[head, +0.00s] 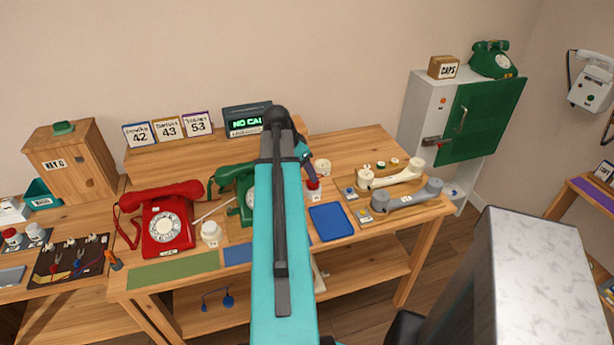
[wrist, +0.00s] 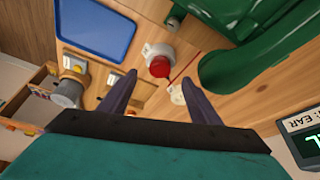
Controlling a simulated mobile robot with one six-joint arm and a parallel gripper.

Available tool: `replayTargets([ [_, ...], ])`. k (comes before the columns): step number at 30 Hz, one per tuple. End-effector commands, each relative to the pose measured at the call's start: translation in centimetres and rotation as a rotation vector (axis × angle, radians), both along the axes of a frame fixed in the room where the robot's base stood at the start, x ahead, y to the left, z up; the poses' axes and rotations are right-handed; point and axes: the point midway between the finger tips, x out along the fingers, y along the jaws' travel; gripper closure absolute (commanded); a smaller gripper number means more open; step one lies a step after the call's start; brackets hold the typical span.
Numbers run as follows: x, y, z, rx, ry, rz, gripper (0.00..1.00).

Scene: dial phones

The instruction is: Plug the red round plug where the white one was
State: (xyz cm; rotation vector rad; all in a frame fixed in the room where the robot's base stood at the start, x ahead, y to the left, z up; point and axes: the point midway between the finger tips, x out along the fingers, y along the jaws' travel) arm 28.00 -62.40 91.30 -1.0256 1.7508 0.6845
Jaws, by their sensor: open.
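A red round plug (head: 313,184) shows on a pale round base on the table, right of the green phone. In the wrist view the red plug (wrist: 160,66) sits on its white base (wrist: 153,49), just beyond my open fingertips. My gripper (wrist: 160,88) is open and empty, with the plug roughly in line with the gap; I cannot tell the height between them. In the head view my arm partly hides my gripper (head: 308,166). A white round piece (head: 210,232) stands between the red and green phones. Another whitish round piece (head: 322,167) stands behind the red plug.
The green phone (head: 232,184) is close beside my gripper, partly hidden by my arm. A red phone (head: 167,222) stands left. A blue mat (head: 331,222) lies in front of the plug. Cream (head: 392,174) and grey (head: 407,195) handsets lie right. A display (head: 247,120) stands behind.

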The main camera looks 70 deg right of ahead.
Motion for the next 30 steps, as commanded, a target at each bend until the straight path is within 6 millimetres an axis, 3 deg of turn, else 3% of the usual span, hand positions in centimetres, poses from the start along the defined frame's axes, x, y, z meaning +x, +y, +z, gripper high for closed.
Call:
replayTargets([
  [18,1.2,2.0,5.6,-0.001,0.0,0.0,0.43],
  [30,1.3,2.3,6.3,0.0,0.0,0.0,0.43],
])
